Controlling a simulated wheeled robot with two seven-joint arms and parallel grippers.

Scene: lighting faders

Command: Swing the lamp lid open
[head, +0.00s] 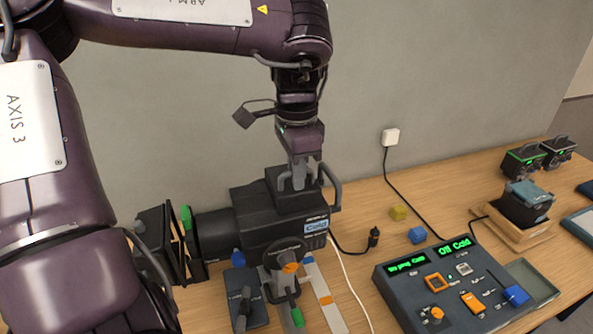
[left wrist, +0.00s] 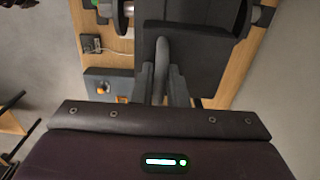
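The dark housing top also fills the middle of the left wrist view (left wrist: 205,65). My left gripper (head: 299,183) points down at the lid from above. In the left wrist view its grey fingers (left wrist: 162,97) stand on either side of a grey upright bar (left wrist: 161,65) on the lamp. I cannot tell whether they grip the bar. My right gripper is not in view.
A fader console (head: 455,290) with green displays stands right of the lamp. A yellow block (head: 398,213) and a blue block (head: 417,235) lie behind it. A cardboard tray (head: 515,225) and small lamps (head: 523,160) are farther right. A black plug (head: 374,237) and cables lie between lamp and console.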

